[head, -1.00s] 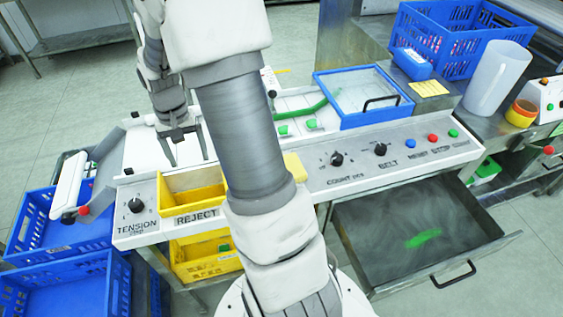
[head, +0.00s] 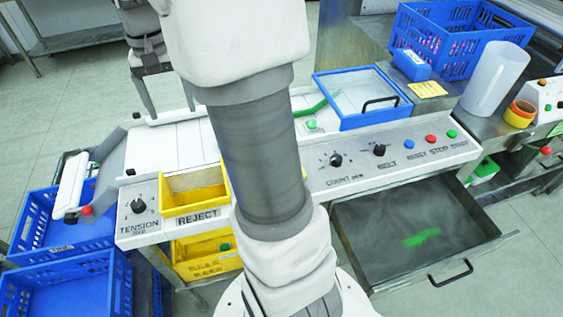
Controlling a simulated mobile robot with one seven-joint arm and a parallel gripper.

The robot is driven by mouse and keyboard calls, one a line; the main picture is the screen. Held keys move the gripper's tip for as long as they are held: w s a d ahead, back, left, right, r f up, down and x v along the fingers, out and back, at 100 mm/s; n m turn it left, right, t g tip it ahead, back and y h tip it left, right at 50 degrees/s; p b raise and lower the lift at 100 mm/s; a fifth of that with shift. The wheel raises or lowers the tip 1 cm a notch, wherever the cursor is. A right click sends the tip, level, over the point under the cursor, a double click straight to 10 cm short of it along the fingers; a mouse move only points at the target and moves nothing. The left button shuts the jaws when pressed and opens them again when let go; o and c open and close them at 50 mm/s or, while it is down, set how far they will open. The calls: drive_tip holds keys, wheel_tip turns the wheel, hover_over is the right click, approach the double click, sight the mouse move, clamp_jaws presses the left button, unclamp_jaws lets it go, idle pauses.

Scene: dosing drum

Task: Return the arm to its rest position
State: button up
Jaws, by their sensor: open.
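My gripper (head: 170,113) shows in the head view at the upper left, above the back edge of the white machine top. Its two fingers point down and stand apart, with nothing between them. My arm's large white and grey links cross the middle of the view and hide part of the machine behind them.
The control panel (head: 398,162) runs along the machine's front, with a yellow reject bin (head: 193,193) at left. An open metal drawer (head: 385,250) juts out at lower right. Blue crates (head: 60,270) stand at lower left. A blue-framed clear lid (head: 362,97) lies behind the panel.

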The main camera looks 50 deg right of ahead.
idle(0.4)
drive_tip(key=s+a+r+n+t, duration=0.2)
drive_tip(key=s+a, duration=0.4)
drive_tip(key=s, duration=0.3)
drive_tip(key=s+a+r+n+t, duration=0.2)
drive_tip(key=s+a, duration=0.4)
drive_tip(key=s, duration=0.3)
drive_tip(key=shift+s+r+n+t, duration=0.15)
drive_tip(key=shift+n+t, duration=0.65)
drive_tip(key=shift+n, duration=0.5)
